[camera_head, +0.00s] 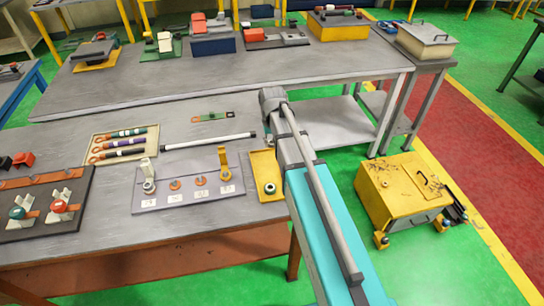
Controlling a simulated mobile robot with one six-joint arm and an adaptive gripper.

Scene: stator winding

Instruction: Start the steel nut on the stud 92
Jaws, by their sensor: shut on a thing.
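A pale grey panel (190,204) lies near the front edge of the bench and carries a row of several stations with small white labels. The labels are too small to read, so I cannot tell which is stud 92. The two middle stations show copper-coloured discs, one left (175,184) and one right (200,181). A cream upright part (147,168) stands at the left end and a yellow upright part (224,160) at the right end. A small ring-shaped piece (269,188) lies in a yellow tray (261,163). My gripper is out of sight, and no nut in it shows.
My arm crosses the right side of the bench, beside the yellow tray. A white rod (208,142), a tray of coloured tools (92,150) and a dark fixture board (50,226) lie on the bench. A yellow cabinet (385,200) stands on the floor at right.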

